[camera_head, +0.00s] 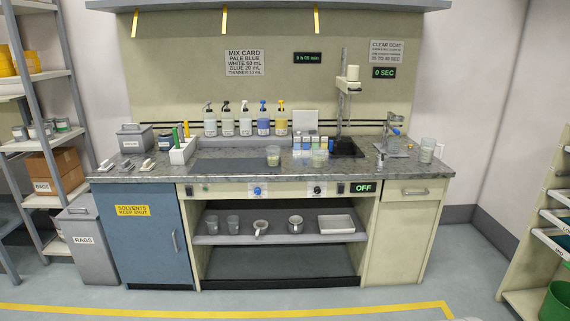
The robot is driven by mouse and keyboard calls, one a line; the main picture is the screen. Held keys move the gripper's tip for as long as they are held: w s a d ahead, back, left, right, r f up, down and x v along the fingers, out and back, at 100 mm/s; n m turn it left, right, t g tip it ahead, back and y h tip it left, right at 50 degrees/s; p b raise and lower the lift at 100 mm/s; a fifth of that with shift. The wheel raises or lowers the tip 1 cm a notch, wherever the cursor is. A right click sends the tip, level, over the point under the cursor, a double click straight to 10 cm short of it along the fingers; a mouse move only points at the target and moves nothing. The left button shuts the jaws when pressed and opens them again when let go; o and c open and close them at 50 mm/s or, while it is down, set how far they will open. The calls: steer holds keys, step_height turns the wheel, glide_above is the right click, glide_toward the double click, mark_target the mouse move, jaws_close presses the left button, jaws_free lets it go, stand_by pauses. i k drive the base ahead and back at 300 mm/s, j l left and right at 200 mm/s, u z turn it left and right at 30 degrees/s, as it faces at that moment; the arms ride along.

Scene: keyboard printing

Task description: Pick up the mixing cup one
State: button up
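Several cups could be the mixing cup, and no label on them is readable at this size, so I cannot tell which is cup one. A translucent cup (273,155) stands on the counter beside the dark mat. A second cup (320,158) stands right of it, in front of small bottles. Another clear cup (427,150) is at the counter's right end. Two greyish cups, a left one (213,224) and a right one (233,223), stand upright on the shelf under the counter. My gripper is not in view.
The stone-topped counter (420,172) carries pump bottles (244,120), a white marker box (182,151) and a mixer stand (343,100). The lower shelf (275,237) also holds a ladle-like cup, a pot and a white tray (336,224). Floor in front is clear.

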mark_target(318, 153)
steer(key=i+l+u, duration=0.15)
steer(key=i, duration=1.3)
steer(key=i+j+z, duration=0.15)
steer(key=i, duration=0.35)
steer(key=i+j+z, duration=0.1)
steer(key=i, duration=0.35)
steer(key=i+j+z, duration=0.15)
steer(key=i+j, duration=0.2)
steer(key=i+j+z, duration=0.4)
steer(key=i+j, duration=0.3)
steer(key=j, duration=0.05)
